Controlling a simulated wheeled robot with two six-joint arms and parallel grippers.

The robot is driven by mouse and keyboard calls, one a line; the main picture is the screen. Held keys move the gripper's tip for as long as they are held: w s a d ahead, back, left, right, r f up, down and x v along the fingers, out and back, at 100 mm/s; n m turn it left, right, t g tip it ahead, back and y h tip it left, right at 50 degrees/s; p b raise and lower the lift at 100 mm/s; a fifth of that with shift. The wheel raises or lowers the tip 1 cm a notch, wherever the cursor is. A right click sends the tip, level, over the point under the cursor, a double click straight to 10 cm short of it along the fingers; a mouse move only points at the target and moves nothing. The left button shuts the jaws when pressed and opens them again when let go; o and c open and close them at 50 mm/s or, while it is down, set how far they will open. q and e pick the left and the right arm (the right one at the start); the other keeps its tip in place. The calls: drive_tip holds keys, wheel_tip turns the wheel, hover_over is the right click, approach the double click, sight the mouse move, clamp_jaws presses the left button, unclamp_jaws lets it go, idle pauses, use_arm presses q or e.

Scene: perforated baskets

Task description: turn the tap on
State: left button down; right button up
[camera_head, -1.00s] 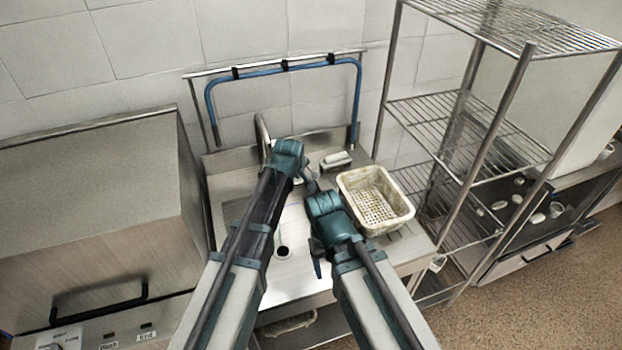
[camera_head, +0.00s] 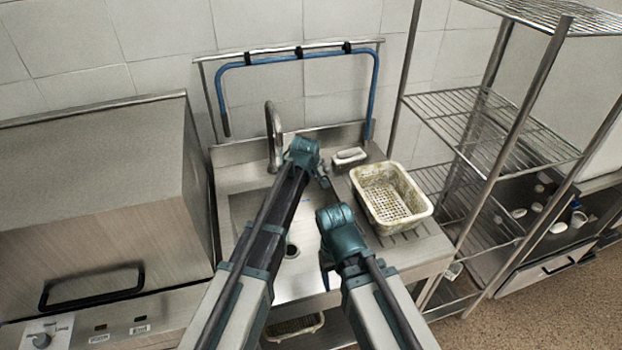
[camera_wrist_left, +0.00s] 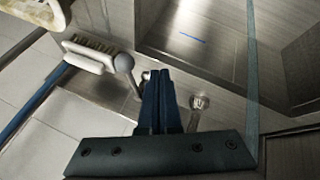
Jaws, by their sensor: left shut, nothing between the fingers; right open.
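The tap's curved metal spout (camera_head: 272,138) rises at the back of the sink in the head view. My left gripper (camera_head: 321,178) is right of the spout, low over the counter, shut and empty. In the left wrist view its closed fingers (camera_wrist_left: 159,82) lie between a round metal end (camera_wrist_left: 200,103), which looks like the spout, and a grey ball-ended lever (camera_wrist_left: 124,63). The lever seems to be the tap's handle; I cannot tell if the fingers touch it. My right gripper (camera_head: 326,268) is open and empty over the sink's front right.
A brush (camera_head: 349,157) lies behind the perforated basket (camera_head: 420,211) on the counter at right. A blue pipe (camera_head: 250,66) runs along the wall. A metal cabinet (camera_head: 100,180) stands left and a wire rack (camera_head: 520,125) right.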

drive_tip(key=shift+f, duration=0.45)
use_arm(q)
drive_tip(key=w+d, duration=0.2)
drive_tip(key=d, duration=0.1)
drive_tip(key=shift+w+f, duration=0.4)
